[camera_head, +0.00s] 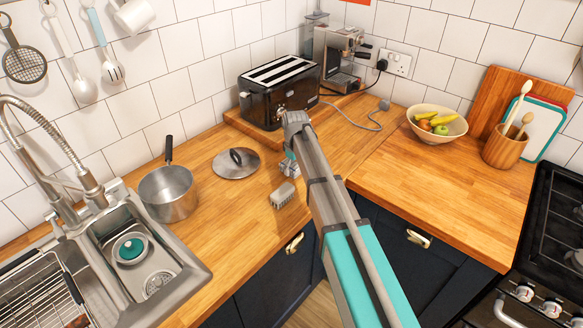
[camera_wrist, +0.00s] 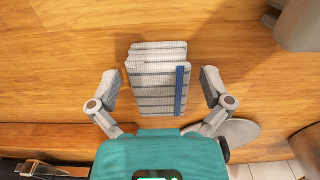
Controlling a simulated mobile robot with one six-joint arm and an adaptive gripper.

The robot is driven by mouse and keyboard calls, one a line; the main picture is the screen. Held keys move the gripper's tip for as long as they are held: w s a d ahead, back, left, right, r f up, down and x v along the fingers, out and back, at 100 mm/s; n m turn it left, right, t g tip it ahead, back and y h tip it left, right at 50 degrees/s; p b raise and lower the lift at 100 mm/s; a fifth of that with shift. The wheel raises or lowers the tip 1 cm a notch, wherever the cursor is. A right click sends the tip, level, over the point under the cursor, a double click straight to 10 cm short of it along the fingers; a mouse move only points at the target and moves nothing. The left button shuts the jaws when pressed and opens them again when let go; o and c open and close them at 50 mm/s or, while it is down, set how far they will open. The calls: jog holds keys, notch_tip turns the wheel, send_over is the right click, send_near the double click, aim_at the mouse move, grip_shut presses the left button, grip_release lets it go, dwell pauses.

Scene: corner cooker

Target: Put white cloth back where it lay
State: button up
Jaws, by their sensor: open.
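The white cloth is a small folded stack with grey lines and one blue stripe. In the wrist view the cloth (camera_wrist: 155,85) lies flat on the wooden worktop, centred between the two fingers. In the head view the cloth (camera_head: 283,196) sits near the worktop's front edge, in front of the lid. My gripper (camera_wrist: 160,88) is open, with one finger on each side of the cloth and a visible gap at both sides. In the head view my gripper (camera_head: 289,168) is just behind the cloth, partly hidden by my arm.
A saucepan lid (camera_head: 236,162) and a saucepan (camera_head: 168,193) stand to the left, beside the sink (camera_head: 200,275). A black toaster (camera_head: 280,92) is on a raised board behind. A fruit bowl (camera_head: 437,123) and utensil pot (camera_head: 504,148) are right. The worktop between cloth and bowl is clear.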

aim_at(297, 168)
jog(key=shift+r, duration=0.1)
notch_tip(297, 168, up, 12)
jog(key=p, duration=1.2)
dwell(0.3)
dwell(0.7)
jog(key=s+d+m, duration=1)
jog(key=s+d, duration=1)
jog(key=s, duration=0.4)
jog(key=shift+s+d, duration=0.15)
jog(key=shift+s, duration=0.25)
